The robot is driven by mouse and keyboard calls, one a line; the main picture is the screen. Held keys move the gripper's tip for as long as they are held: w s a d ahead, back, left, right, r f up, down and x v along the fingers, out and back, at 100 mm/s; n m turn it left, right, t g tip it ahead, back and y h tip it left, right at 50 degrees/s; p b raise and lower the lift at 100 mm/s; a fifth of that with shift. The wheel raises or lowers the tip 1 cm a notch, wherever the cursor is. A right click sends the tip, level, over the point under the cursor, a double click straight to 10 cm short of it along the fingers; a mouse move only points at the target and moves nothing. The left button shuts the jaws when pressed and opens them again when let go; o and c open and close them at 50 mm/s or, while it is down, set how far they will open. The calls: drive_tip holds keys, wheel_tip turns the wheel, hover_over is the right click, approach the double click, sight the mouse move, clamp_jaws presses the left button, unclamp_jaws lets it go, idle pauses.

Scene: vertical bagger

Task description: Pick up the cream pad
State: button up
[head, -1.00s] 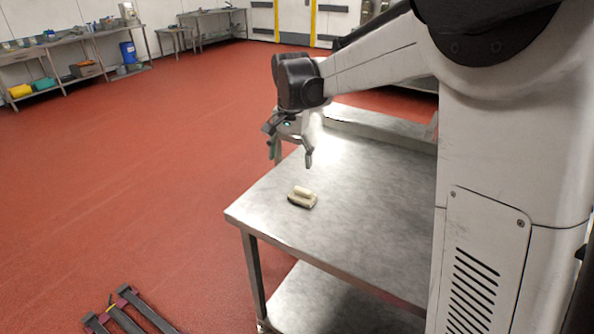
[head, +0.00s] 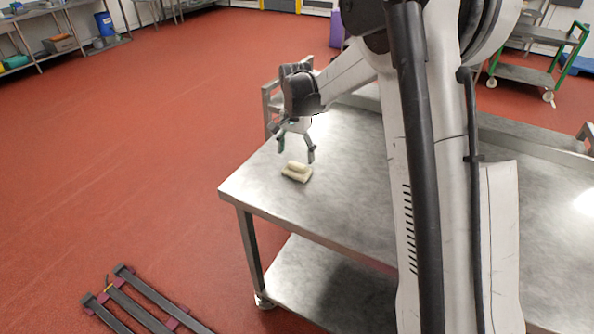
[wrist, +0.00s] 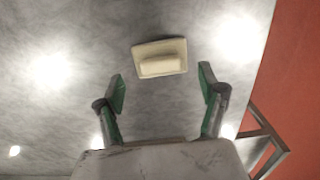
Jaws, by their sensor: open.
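The cream pad (head: 297,172) lies flat on the steel table, near its left end. It has a flat base with a raised grip on top. In the wrist view the pad (wrist: 160,58) sits beyond my fingertips, between the lines of the two fingers. My gripper (head: 297,154) is above the table just behind the pad, pointing down. In the wrist view my gripper (wrist: 162,88) has its two green-padded fingers spread wide with nothing between them. The fingers look apart from the pad.
The steel table (head: 270,207) is otherwise bare around the pad and has a lower shelf (head: 315,285). A raised rail runs along its back. Dark bars (head: 150,302) lie at the lower left on the red floor. A green-framed cart (head: 525,75) stands at the back right.

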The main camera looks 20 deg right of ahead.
sight(297, 164)
drive_tip(key=f, duration=0.4)
drive_tip(key=shift+w+d+f+p, duration=0.2)
drive_tip(key=shift+w+d+p, duration=0.05)
drive_tip(key=shift+p, duration=0.1)
drive_tip(key=shift+f, duration=0.55)
drive_tip(key=c, duration=1.3)
drive_tip(key=shift+r, duration=0.15)
drive_tip(key=shift+c, duration=0.2)
drive_tip(key=shift+r, duration=0.25)
drive_tip(key=r, duration=0.3)
drive_tip(key=shift+s+a+r+b, duration=0.3)
drive_tip(key=shift+a+r+b, duration=0.05)
drive_tip(key=shift+a+r, duration=0.05)
drive_tip(key=s+a+r, duration=0.6)
drive_tip(key=a, duration=0.2)
drive_tip(key=shift+s+a+r+b, duration=0.25)
drive_tip(key=shift+a+b, duration=0.05)
drive_tip(key=shift+b, duration=0.15)
